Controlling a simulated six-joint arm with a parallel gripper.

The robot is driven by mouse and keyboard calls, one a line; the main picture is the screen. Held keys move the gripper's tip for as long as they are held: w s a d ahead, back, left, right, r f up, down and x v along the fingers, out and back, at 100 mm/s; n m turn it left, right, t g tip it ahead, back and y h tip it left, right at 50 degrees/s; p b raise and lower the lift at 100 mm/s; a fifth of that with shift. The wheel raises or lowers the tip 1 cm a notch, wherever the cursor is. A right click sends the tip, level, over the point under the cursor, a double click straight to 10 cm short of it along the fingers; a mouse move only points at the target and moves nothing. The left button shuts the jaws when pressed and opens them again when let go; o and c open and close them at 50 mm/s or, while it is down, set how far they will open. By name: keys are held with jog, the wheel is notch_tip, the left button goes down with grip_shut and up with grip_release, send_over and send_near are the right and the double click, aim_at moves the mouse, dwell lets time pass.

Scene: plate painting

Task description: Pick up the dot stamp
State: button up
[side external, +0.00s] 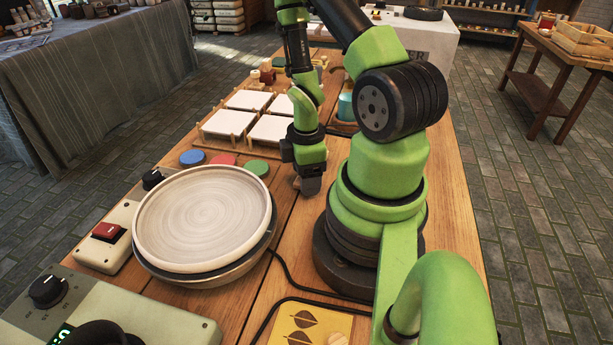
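My gripper (311,186) points down above the wooden table, right of the plate and close to my arm's base. Its dark fingertips look close together from this side, and I cannot tell whether they are open or shut. No object clearly shows in them. I cannot pick out the dot stamp for certain. Small wooden pieces (266,72), one with a reddish part, stand at the back of the table, partly behind my arm; they are too small to identify. A pale round plate (203,217) sits on a turntable at the front left.
Blue (192,158), red (223,160) and green (256,168) discs lie behind the plate. White square tiles (228,122) rest on wooden racks beyond. A teal cup (346,106) stands behind my arm. A control box (110,308) and a yellow card (311,325) are at the front.

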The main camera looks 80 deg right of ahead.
jog(key=c, duration=0.3)
jog(key=shift+c, duration=0.2)
jog(key=shift+r, duration=0.1)
notch_tip(320, 180, up, 10)
jog(key=shift+f, duration=0.1)
dwell(0.3)
